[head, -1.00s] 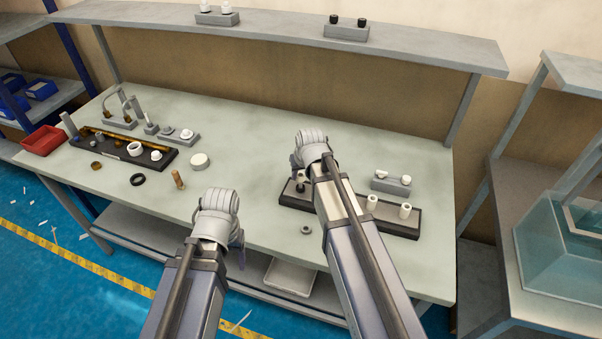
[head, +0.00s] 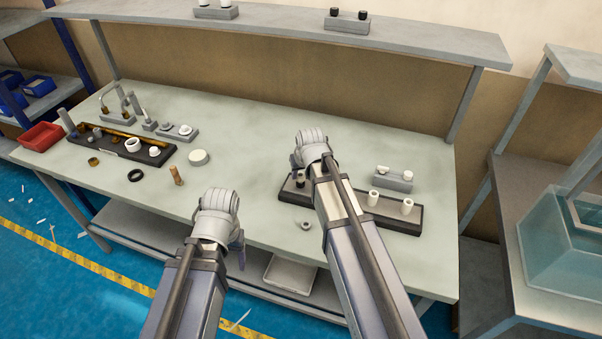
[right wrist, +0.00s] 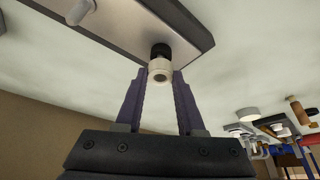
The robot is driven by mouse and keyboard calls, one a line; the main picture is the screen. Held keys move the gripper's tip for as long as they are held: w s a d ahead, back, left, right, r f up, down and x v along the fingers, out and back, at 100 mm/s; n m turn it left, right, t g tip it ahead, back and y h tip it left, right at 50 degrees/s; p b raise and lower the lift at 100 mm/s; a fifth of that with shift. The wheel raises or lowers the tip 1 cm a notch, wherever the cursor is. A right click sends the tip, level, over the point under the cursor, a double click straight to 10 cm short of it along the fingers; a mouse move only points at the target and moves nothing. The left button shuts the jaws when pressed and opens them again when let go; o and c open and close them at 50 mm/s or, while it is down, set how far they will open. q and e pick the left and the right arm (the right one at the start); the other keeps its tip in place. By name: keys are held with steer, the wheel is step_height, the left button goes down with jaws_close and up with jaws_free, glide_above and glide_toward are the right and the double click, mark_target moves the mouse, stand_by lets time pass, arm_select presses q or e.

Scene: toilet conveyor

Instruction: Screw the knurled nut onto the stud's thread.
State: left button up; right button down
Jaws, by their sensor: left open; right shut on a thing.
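My right gripper (right wrist: 161,72) is at the left end of the dark board (right wrist: 190,25); its arm reaches there in the head view (head: 299,166). Its fingertips are shut on a short white cylindrical piece (right wrist: 160,70) with a hole in its near end. A black round part (right wrist: 161,50) sits between that piece and the board. I cannot tell nut from stud by knurling or thread. More white posts (head: 373,198) stand on the board to the right. My left gripper (head: 236,245) is open, over the table's front edge, with its fingers mostly hidden.
A small grey ring (head: 306,226) lies in front of the board. A grey block (head: 394,183) with white pieces stands behind it. At left are a white disc (head: 199,157), a brown peg (head: 177,176), a black ring (head: 136,175) and a dark tray (head: 85,146). The table's middle is clear.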

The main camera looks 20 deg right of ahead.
steer(key=shift+f+b, duration=0.4)
steer(key=shift+f, duration=0.1)
steer(key=shift+c, duration=2.2)
jaws_free()
steer(key=shift+r, duration=0.1)
steer(key=shift+r, duration=0.1)
steer(key=p+v, duration=0.7)
steer(key=shift+s+r, duration=0.2)
steer(key=shift+r, duration=0.05)
